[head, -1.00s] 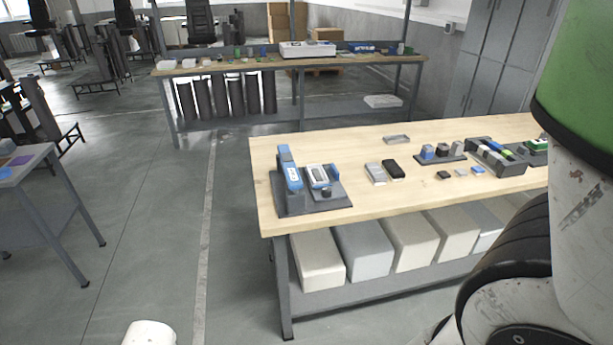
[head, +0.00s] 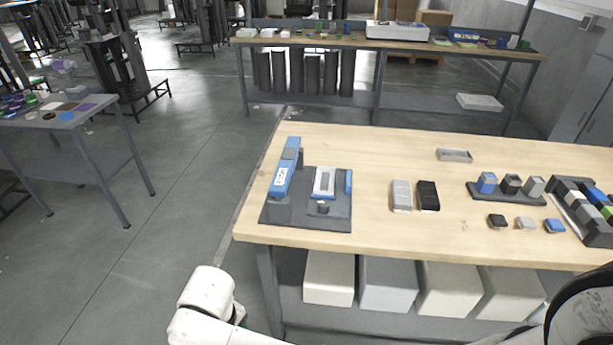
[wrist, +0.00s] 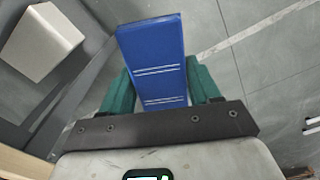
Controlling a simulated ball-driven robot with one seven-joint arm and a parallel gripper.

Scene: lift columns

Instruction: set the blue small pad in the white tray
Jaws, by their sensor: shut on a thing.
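In the wrist view, my gripper (wrist: 158,78) has its two teal fingers shut on the sides of the blue small pad (wrist: 150,45). The pad is a flat blue piece with pairs of thin white lines, and it sticks out past the fingertips over grey floor. My gripper and the pad do not show in the head view. A shallow white tray (head: 480,102) lies on the lower shelf of the far bench, in the upper right of the head view. It looks empty, but it is small there. The pad is apart from it.
A wooden workbench (head: 380,235) is close in front, with a phone-like device on a dark stand (head: 330,218), a small grey tray (head: 454,155) and several blocks. Pale bins (head: 330,280) sit below. A grey side table (head: 60,122) stands left. Floor between is clear.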

